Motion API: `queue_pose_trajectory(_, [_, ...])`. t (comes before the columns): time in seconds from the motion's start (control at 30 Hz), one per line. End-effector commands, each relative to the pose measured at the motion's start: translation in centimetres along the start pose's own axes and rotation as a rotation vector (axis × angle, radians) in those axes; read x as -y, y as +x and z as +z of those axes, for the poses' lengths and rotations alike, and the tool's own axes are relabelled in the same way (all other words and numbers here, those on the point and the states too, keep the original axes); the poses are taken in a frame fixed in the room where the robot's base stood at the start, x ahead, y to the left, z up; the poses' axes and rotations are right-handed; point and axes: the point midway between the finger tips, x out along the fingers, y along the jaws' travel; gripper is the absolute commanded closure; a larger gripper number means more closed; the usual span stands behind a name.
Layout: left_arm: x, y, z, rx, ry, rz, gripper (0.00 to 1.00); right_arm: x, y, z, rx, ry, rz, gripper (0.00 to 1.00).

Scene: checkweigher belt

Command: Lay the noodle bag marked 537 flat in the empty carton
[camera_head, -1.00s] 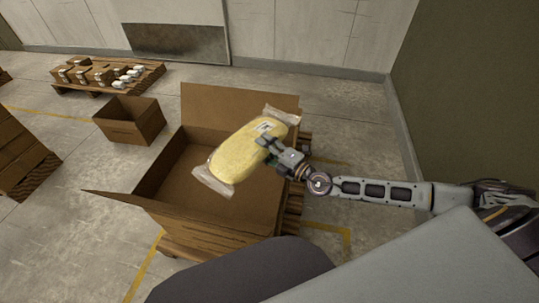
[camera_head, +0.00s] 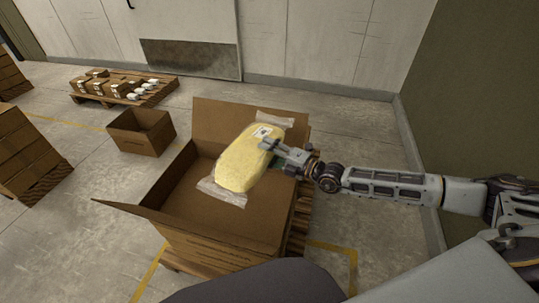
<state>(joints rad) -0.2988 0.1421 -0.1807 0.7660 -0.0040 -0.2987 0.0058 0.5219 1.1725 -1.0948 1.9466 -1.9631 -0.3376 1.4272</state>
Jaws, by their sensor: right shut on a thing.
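A yellow noodle bag (camera_head: 243,163) with clear crimped ends hangs over the open carton (camera_head: 180,197). A small white label shows near its upper end, but its number is too small to read. My right gripper (camera_head: 272,147) is shut on the bag's right side, near the label. The bag lies tilted, its lower left end nearer to me. Whether it touches the carton floor or wall I cannot tell. The carton's visible floor is bare, with its flaps folded outward. My left gripper is not in view.
The carton stands on a wooden pallet (camera_head: 301,222). A smaller open box (camera_head: 142,139) sits on the floor behind it to the left. A low pallet (camera_head: 124,97) with small boxes and white items lies farther back. Stacked cartons (camera_head: 27,151) stand at the left edge.

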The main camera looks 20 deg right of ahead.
Motion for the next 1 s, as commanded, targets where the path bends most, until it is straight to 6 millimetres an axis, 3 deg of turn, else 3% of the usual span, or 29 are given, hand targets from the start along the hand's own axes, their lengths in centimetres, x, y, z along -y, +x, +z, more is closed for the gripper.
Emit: queue_pose_trajectory(1.0, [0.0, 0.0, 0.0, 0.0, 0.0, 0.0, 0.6, -2.7, 1.8, 0.7, -0.154, -0.002, 0.0, 0.92])
